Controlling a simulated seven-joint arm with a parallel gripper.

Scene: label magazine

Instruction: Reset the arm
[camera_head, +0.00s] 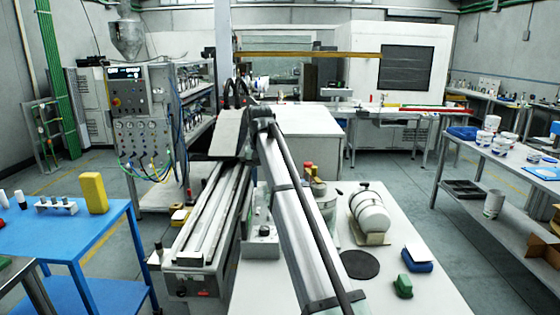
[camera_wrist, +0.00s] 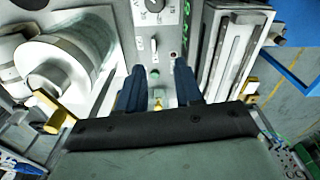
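My gripper (camera_wrist: 158,72) shows in the wrist view as two dark blue fingers, spread apart. A small yellow piece shows between the finger bases; I cannot tell what it is. Beyond the fingertips is a grey control panel (camera_wrist: 168,38) with a dial (camera_wrist: 155,6), a pale switch (camera_wrist: 153,45) and a green button (camera_wrist: 153,73). I cannot tell the distance from the fingers to the panel. In the head view a grey control box (camera_head: 262,245) stands on the white table; my gripper cannot be made out clearly there.
White rolls (camera_head: 371,212) on a stand, a black disc (camera_head: 360,264), a green block (camera_head: 403,286) and a blue block (camera_head: 417,260) are on the white table (camera_head: 430,295). A long metal rail (camera_head: 215,215) runs left of the box. A blue table (camera_head: 75,235) is further left.

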